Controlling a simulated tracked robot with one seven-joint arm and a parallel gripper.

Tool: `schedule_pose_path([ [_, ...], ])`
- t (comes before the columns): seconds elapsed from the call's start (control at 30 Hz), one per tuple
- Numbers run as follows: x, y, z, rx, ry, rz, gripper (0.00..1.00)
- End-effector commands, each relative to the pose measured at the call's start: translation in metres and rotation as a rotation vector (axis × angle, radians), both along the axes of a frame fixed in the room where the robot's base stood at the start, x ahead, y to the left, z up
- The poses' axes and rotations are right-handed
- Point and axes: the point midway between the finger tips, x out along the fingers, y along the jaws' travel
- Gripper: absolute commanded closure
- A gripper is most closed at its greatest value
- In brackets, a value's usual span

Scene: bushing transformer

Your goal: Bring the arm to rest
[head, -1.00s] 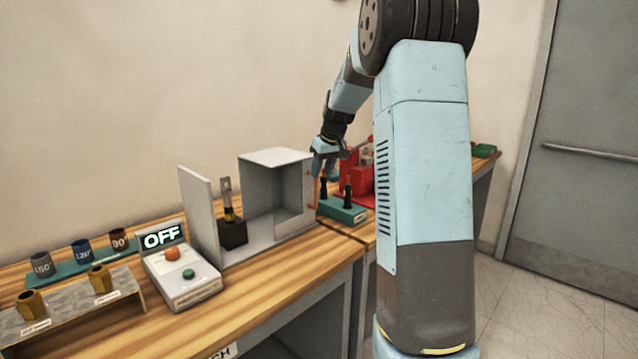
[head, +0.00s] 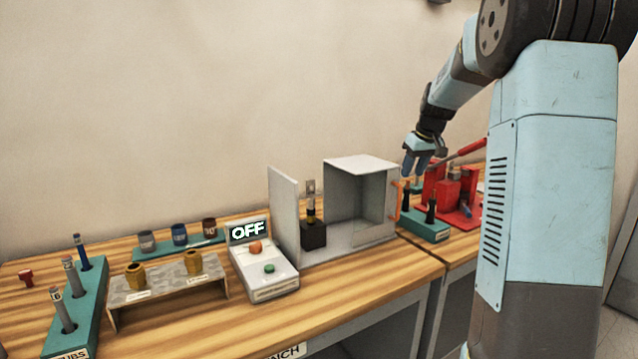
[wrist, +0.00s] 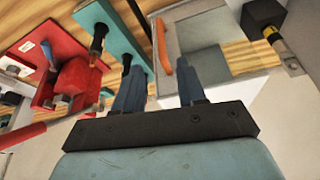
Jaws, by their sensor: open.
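My gripper (head: 416,164) hangs from my raised arm in the head view, above a teal block (head: 428,231) with dark upright tools in it. In the wrist view the two blue fingers of my gripper (wrist: 160,88) stand well apart, with nothing between them. The teal block (wrist: 118,36) and an orange handle (wrist: 163,47) on the grey cabinet show beyond the fingers. No object is in the grip.
A grey open cabinet (head: 361,163) stands left of my gripper, and a red press (head: 447,190) with a long lever stands to its right. A control box (head: 266,283) reads OFF. Several holders cover the bench's left end.

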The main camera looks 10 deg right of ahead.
Motion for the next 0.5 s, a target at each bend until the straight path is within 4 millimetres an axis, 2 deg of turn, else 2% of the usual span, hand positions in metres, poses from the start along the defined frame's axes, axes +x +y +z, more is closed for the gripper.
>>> schedule_pose_path([
  [0.17, -0.024, 0.024, 0.014, -0.008, -0.004, -0.005, 0.60],
  [0.5, -0.119, 0.094, 0.043, -0.024, -0.020, -0.042, 0.60],
])
